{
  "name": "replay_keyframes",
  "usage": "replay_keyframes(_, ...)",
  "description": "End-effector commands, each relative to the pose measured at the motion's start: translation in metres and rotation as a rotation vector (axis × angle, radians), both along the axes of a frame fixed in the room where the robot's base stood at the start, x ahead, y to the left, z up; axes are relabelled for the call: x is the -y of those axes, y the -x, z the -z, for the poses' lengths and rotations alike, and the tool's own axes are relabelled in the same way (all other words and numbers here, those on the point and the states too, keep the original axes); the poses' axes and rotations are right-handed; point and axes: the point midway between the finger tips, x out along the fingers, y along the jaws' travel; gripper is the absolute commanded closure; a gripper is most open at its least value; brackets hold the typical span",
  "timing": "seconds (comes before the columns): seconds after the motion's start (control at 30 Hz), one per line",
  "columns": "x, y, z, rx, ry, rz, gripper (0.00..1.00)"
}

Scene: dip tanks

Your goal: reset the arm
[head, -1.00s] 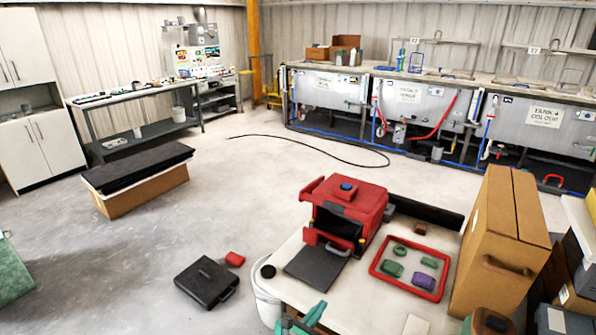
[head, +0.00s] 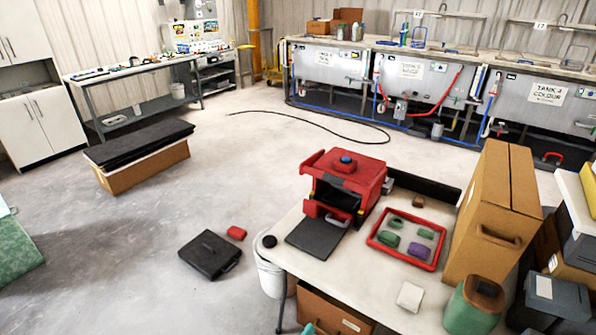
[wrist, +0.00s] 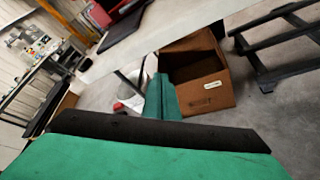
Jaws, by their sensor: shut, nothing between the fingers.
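My gripper (wrist: 164,98) shows in the wrist view as green fingers closed together beyond a black bar and a green body. It is shut and empty. Behind its fingers in that view are an open brown box (wrist: 205,75) and a white bin (wrist: 130,95). In the head view only a small teal piece of my gripper (head: 310,328) shows at the bottom edge, in front of the white table (head: 350,270). The rest of my arm is out of that view.
On the table stand a red machine (head: 345,180) with its door down, a red-rimmed tray (head: 408,263) with several coloured pieces, a tall cardboard box (head: 490,225) and a green jar (head: 462,312). A black case (head: 210,255) lies on the floor. Open floor lies to the left.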

Motion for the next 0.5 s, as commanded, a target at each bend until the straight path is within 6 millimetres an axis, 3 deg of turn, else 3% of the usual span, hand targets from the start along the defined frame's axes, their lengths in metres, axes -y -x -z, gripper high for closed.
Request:
replay_keyframes(0.03, -0.003, 0.023, 0.01, 0.012, -0.09, 0.004, 1.0)
replay_keyframes(0.2, -0.017, 0.084, 0.022, 0.074, -0.417, 0.034, 1.0)
replay_keyframes(0.5, -0.035, 0.189, 0.008, 0.171, -1.003, 0.139, 1.0)
